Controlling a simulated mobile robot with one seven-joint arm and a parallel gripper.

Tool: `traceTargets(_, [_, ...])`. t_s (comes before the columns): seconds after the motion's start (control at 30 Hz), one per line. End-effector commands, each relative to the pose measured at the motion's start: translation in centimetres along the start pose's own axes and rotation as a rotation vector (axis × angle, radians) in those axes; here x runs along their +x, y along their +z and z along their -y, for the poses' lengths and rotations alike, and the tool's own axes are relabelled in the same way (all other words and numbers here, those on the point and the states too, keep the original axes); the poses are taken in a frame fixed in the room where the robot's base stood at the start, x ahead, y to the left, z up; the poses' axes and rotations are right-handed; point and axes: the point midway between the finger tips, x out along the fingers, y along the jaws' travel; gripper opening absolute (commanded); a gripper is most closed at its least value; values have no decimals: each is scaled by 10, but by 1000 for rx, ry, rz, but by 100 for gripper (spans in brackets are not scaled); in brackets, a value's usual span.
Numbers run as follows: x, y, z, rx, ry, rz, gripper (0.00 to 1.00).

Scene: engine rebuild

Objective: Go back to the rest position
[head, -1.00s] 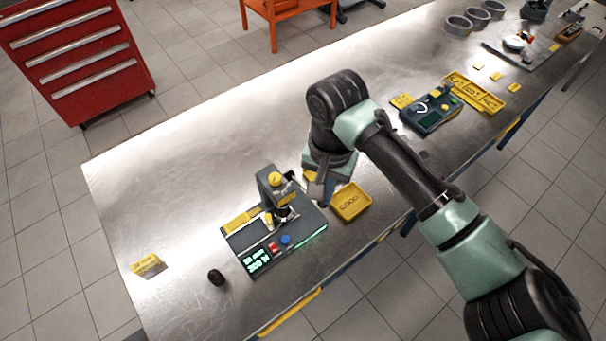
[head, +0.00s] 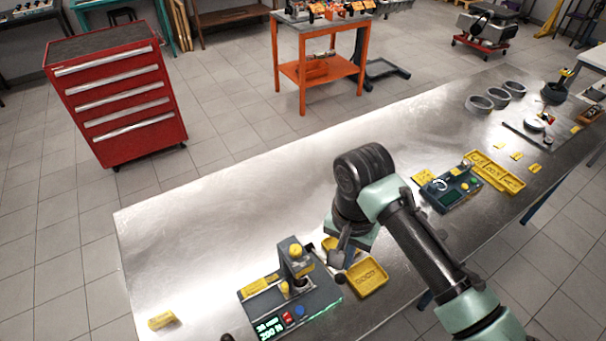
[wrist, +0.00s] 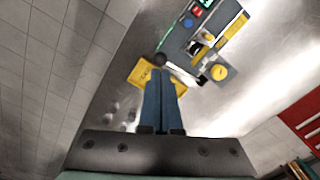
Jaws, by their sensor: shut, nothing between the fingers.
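My gripper (wrist: 160,98) is shut and empty in the wrist view, its two blue fingers side by side. In the head view my gripper (head: 338,259) points down above the metal workbench (head: 220,220), between the test device and the yellow GOOD tray. The test device (head: 290,292) has a small press column and a lit green display, and it also shows in the wrist view (wrist: 203,45). The yellow GOOD tray (head: 367,279) lies to its right; in the wrist view the tray (wrist: 143,75) is partly hidden behind the fingertips.
A second device (head: 450,190) and a divided yellow tray (head: 495,172) lie farther right. Grey rings (head: 480,104) stand at the bench's far end. A red drawer cabinet (head: 117,95) and an orange cart (head: 318,70) stand beyond the bench. The bench's back left is bare.

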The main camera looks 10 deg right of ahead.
Motion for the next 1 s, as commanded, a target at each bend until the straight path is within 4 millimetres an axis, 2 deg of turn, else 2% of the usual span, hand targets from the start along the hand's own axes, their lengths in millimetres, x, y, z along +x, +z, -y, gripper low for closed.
traceTargets(0.17, [0,0,0,0,0,0,0])
traceTargets(0.23, [-4,-1,16,-36,-35,-29,0])
traceTargets(0.27, [-8,-2,26,-59,-59,-50,0])
traceTargets(0.37, [-30,-4,78,-172,-182,-158,0])
traceTargets(0.4, [-44,-3,103,-228,-245,-215,0])
traceTargets(0.47, [-70,-1,141,-314,-346,-316,0])
traceTargets(0.5, [-91,2,164,-367,-416,-388,0])
traceTargets(0.57, [-124,8,196,-443,-518,-502,0])
traceTargets(0.6, [-148,13,214,-487,-585,-584,0])
traceTargets(0.67, [-188,22,236,-548,-685,-714,0])
traceTargets(0.73, [-237,36,254,-602,-796,-881,0])
traceTargets(0.8, [-287,50,259,-634,-895,-1065,0])
traceTargets(0.87, [-330,63,253,-640,-966,-1240,0])
traceTargets(0.9, [-358,72,243,-633,-1001,-1364,0])
traceTargets(0.97, [-395,83,221,-602,-1032,-1550,0])
traceTargets(1.0, [-416,91,202,-574,-1034,-1673,0])
